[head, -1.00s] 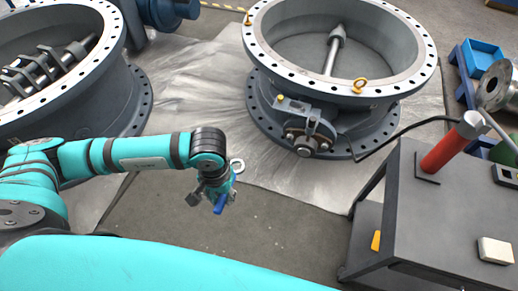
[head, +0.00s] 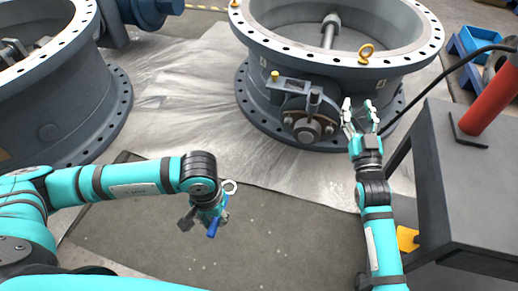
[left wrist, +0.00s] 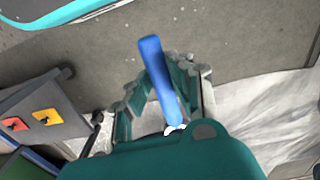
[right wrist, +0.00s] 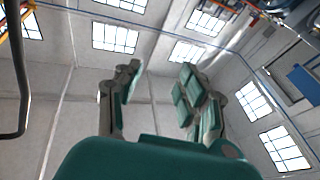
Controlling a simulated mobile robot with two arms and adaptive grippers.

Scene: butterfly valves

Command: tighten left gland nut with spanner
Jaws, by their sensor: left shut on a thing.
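The spanner has a blue handle (head: 212,229) and a pale ring end (head: 231,187). My left gripper (head: 207,210) is shut on it and holds it over the floor, left of and apart from the valve. The blue handle (left wrist: 160,75) also shows between the fingers in the left wrist view. The middle valve (head: 265,105) has a shaft gland (head: 307,131) low on its near side, with small nuts beside it. The left gland nut (head: 288,121) looks tiny, without clear detail. My right gripper (head: 361,115) is open and empty, right of the gland; its fingers (right wrist: 155,95) point upward in the right wrist view.
A dark workbench (head: 470,190) with a red cylinder (head: 490,95) stands close to my right arm. A black cable (head: 440,75) arcs behind the right gripper. Another large valve (head: 55,110) stands at the left. Plastic sheeting (head: 185,100) and bare floor lie between.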

